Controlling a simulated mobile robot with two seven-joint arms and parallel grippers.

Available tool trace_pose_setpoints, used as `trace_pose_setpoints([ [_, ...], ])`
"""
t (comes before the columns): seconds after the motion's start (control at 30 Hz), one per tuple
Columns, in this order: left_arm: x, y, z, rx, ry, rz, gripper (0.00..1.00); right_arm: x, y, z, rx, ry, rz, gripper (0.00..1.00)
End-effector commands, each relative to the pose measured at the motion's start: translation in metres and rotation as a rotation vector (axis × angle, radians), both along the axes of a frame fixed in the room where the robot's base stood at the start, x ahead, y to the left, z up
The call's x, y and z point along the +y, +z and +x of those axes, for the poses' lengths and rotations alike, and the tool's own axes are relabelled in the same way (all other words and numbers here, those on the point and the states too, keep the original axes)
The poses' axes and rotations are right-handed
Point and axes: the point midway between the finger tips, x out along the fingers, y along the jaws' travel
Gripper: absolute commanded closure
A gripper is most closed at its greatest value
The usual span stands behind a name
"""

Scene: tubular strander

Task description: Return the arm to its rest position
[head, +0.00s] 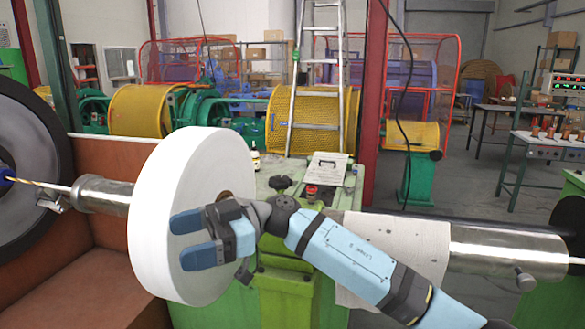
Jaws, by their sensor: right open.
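My right arm (345,258) reaches in from the lower right, bent toward the left. Its right gripper (186,239) has two light-blue fingers parted, with a gap between them. Nothing shows held in the gap. The gripper is in front of the flat face of a large white disc-shaped reel (165,190); I cannot tell whether it touches it. My left gripper does not show.
A metal shaft (105,194) meets the reel from the left. A steel roller (490,247) lies at right. A green machine stand (270,185) with a paper sheet (326,170) is behind the arm. A ladder (318,90) stands behind. Floor at right is partly clear.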

Motion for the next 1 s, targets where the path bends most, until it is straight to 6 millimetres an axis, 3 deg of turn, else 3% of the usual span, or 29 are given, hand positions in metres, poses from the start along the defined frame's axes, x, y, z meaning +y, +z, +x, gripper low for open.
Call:
trace_pose_setpoints([
  [0.03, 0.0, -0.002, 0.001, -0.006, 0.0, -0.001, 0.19, -0.004, -0.014, -0.003, 0.038, -0.044, 0.104, 0.19],
  [0.2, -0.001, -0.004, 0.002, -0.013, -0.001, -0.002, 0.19, -0.026, -0.044, 0.001, 0.126, -0.279, 0.398, 0.19],
  [0.37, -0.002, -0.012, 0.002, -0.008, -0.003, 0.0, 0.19, -0.062, -0.087, 0.012, 0.203, -0.578, 0.564, 0.19],
  [0.5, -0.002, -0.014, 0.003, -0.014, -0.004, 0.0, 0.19, -0.102, -0.139, 0.018, 0.263, -0.871, 0.607, 0.19],
  [0.63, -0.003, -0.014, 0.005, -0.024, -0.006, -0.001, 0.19, -0.144, -0.199, 0.014, 0.309, -1.143, 0.555, 0.19],
  [0.77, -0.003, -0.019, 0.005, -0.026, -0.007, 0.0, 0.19, -0.189, -0.265, -0.002, 0.347, -1.391, 0.421, 0.19],
  [1.0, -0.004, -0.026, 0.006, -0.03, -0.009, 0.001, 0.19, -0.267, -0.383, -0.07, 0.39, -1.701, 0.017, 0.19],
])
